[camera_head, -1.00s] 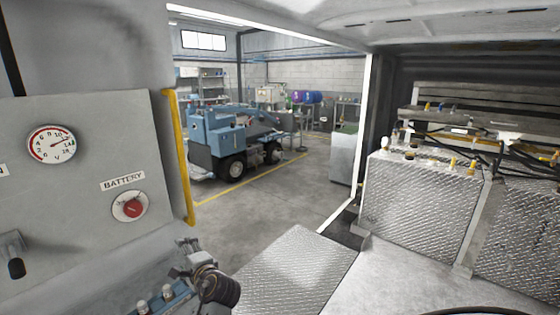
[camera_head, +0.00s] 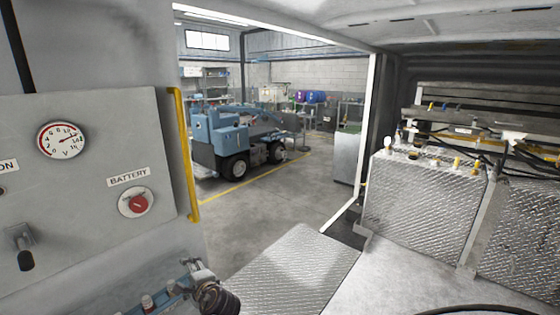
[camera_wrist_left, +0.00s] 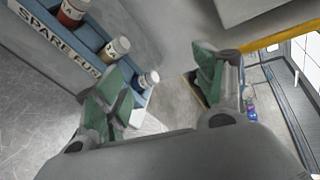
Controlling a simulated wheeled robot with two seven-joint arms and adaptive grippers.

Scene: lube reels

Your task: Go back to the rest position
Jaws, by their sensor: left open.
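My left gripper (camera_head: 196,268) is low in the head view, right of a blue fuse rack (camera_head: 172,302). In the left wrist view my left gripper (camera_wrist_left: 163,78) has its two green-padded fingers spread apart, with nothing between them. The blue rack, labelled "SPARE FUS…" (camera_wrist_left: 55,40), is at the upper left there. It holds a red fuse (camera_wrist_left: 72,12), a tan-banded fuse (camera_wrist_left: 115,48) and a blue-banded fuse (camera_wrist_left: 147,78). The left finger overlaps the rack's edge in the picture; I cannot tell whether they touch. My right gripper is not in view.
A grey panel with a gauge (camera_head: 61,140), a red battery switch (camera_head: 137,203) and a lever (camera_head: 20,246) stands at left. A yellow handrail (camera_head: 186,155) edges the doorway. Diamond-plate boxes (camera_head: 425,210) stand at right. The floor beyond is open up to a blue vehicle (camera_head: 235,140).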

